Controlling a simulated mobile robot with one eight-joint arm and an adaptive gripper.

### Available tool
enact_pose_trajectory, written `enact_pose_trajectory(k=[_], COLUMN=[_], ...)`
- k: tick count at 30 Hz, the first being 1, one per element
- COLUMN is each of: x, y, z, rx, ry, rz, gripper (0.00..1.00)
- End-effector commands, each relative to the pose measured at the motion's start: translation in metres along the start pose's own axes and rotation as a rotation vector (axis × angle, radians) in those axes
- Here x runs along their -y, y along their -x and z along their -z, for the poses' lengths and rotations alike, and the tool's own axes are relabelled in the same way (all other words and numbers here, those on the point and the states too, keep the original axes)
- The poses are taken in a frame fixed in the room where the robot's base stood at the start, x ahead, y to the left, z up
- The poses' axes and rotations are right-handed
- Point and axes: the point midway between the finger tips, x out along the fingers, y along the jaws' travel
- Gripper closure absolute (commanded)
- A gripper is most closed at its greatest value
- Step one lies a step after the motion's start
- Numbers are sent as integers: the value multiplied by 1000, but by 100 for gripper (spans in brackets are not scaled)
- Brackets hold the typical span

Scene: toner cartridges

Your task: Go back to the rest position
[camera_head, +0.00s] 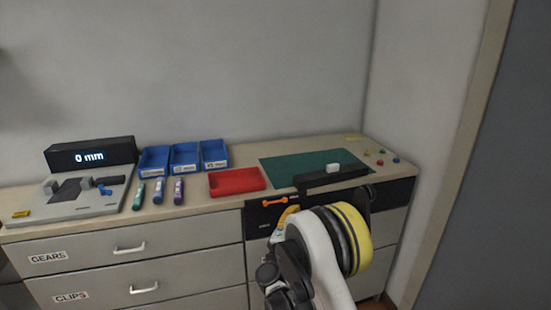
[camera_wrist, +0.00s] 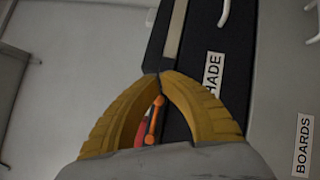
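My gripper (camera_wrist: 160,76) shows in the wrist view with its two yellow fingers meeting at the tips. A gap stays between the fingers lower down, and nothing is seen pinched at the tips. An orange handle-like piece (camera_wrist: 154,119) shows through that gap, beyond the fingers. In the head view an orange bar (camera_head: 274,201) lies against the dark drawer front (camera_head: 258,222). My arm is in front of the dark drawer at the right, and hides my fingertips there.
The worktop holds a red tray (camera_head: 237,181), a green mat (camera_head: 284,168), a white block (camera_head: 333,167), a black bar (camera_head: 318,180), blue bins (camera_head: 185,157) and a display reading 0 mm (camera_head: 91,154). Drawers with white handles are below. A wall stands at the right.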

Motion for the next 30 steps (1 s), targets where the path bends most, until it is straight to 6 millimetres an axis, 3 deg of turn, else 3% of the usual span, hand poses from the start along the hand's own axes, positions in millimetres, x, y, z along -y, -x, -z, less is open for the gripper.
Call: enact_pose_trajectory(k=[3,7,11,14,21,25,30], x=[-26,-45,-59,-66,-74,-73,-70], y=[-18,-20,-4,20,107,167,248], z=[-53,-107,-158,-194,-259,-280,-290], rx=[49,102,157,199,298,346,400], ry=[-141,-298,-460,-585,-889,-1058,-1275], rz=[134,279,422,530,783,915,1078], gripper=[100,100,100,100,100,100,100])
